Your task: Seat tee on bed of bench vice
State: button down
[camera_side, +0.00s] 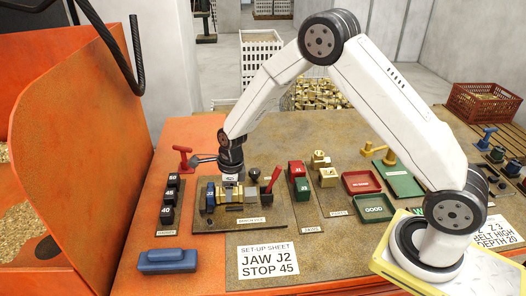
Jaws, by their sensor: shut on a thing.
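My gripper (231,181) points down over the bench vice and is shut on a small brass tee, mostly hidden by the fingers and vice parts. The bench vice (212,194) has blue and grey parts and sits on a dark base plate (215,221) at the left of the bench. Brass-coloured metal (249,195) shows at the vice under the gripper. I cannot tell whether the tee touches the vice bed. A red lever (272,179) stands at the right side of the vice plate.
Stop blocks (168,198) marked 50, 45 and 40 stand left of the vice. Red and green jaws (297,170) and brass parts (328,177) lie to its right. Beyond are a red tray (362,183) and a green GOOD tray (372,208). A blue block (167,260) lies in front.

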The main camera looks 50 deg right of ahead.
dwell(0.5)
grip_release()
jog(key=shift+f, duration=0.1)
jog(key=shift+r, duration=0.2)
jog(key=shift+r, duration=3.3)
jog(key=shift+r, duration=0.1)
